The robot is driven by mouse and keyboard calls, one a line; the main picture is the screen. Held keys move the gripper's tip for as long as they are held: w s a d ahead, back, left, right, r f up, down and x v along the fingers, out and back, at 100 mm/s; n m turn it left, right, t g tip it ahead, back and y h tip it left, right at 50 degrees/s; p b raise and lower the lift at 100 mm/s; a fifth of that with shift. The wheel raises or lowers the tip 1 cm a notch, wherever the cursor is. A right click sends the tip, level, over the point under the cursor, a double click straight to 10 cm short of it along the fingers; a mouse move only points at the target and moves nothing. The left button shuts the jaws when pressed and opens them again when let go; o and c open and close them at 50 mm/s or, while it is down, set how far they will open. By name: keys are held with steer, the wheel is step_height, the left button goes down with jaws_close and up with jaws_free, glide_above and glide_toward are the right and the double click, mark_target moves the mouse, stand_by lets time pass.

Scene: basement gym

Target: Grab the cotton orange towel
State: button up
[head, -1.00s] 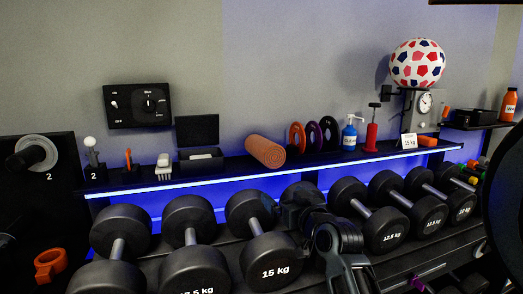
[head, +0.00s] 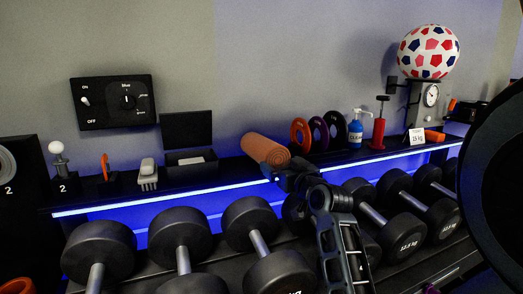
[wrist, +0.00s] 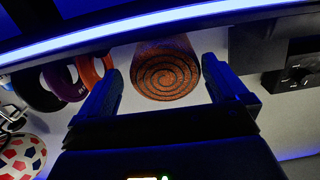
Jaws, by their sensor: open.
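The orange towel (head: 265,149) is rolled up and lies on the narrow black shelf, its rolled end toward me. In the wrist view the spiral end of the towel (wrist: 166,75) shows between the two fingers, and the view is upside down. My gripper (head: 288,172) is at the near end of the towel, just in front of the shelf edge in the head view. The gripper (wrist: 160,95) is open, with one finger on each side of the roll's end. I cannot tell whether a finger touches the towel.
The shelf also holds orange, purple and black rings (head: 318,133) close right of the towel, a blue bottle (head: 355,130), a red pump (head: 379,128) and an open black box (head: 187,145) to the left. Dumbbells (head: 251,225) fill the rack below.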

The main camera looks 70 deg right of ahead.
mark_target(263, 150)
steer(key=x, duration=0.2)
steer(key=p+x, duration=0.1)
steer(key=x, duration=0.1)
steer(key=r+x, duration=0.1)
steer(key=x, duration=0.1)
steer(key=shift+w+a+p, duration=0.1)
steer(key=shift+w+p, duration=0.1)
steer(key=shift+p, duration=0.2)
steer(key=shift+w+d+f, duration=0.15)
steer(key=shift+w+d, duration=0.05)
steer(key=shift+d, duration=0.05)
steer(key=c, duration=0.8)
steer(key=shift+c, duration=0.2)
